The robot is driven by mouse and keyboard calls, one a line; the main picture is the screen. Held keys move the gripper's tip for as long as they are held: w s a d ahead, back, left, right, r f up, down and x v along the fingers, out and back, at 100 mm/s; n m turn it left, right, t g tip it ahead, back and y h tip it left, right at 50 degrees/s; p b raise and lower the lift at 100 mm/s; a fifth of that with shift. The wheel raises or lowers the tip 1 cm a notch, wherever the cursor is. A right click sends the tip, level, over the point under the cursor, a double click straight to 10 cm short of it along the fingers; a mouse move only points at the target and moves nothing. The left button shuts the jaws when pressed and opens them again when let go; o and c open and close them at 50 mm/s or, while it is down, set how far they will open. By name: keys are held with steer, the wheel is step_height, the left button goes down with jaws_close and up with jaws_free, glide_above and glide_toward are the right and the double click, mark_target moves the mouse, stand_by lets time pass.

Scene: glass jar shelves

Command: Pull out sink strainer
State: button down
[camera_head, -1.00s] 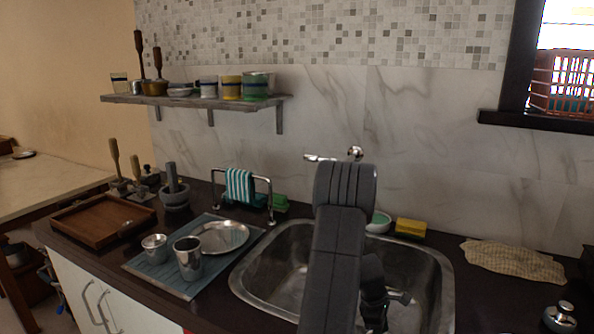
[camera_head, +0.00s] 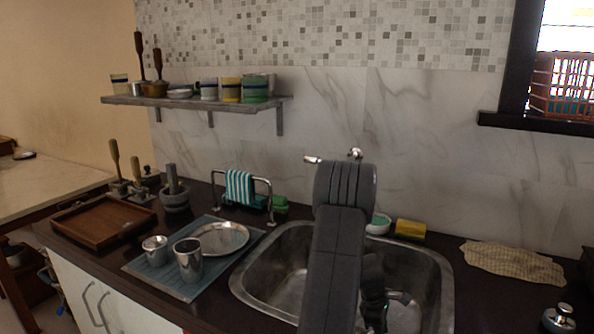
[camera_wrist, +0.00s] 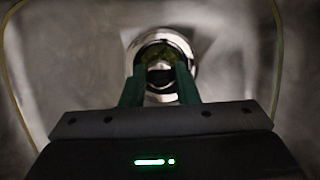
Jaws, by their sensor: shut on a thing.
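The metal sink (camera_head: 285,272) is set in the dark counter, with my arm reaching down into it. In the wrist view, the sink strainer (camera_wrist: 162,50) is a round shiny metal piece at the drain in the sink floor. My gripper (camera_wrist: 160,70) points down at it, its two green fingers shut on the strainer's middle. The fingers hide part of the strainer. I cannot tell whether it is seated or lifted slightly. In the head view my arm hides the strainer and much of the sink.
A yellow sponge (camera_head: 410,230) and a small bowl (camera_head: 378,223) sit behind the sink. A tap (camera_head: 355,154) is on the wall. Left are a metal cup (camera_head: 189,262), a plate (camera_head: 222,238) and a towel rack (camera_head: 271,200). A cloth (camera_head: 512,263) lies right.

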steer(key=shift+r+p, duration=1.55)
steer(key=shift+r, duration=0.65)
step_height(320, 180, up, 16)
steer(key=p, duration=1.1)
steer(key=shift+p, duration=0.4)
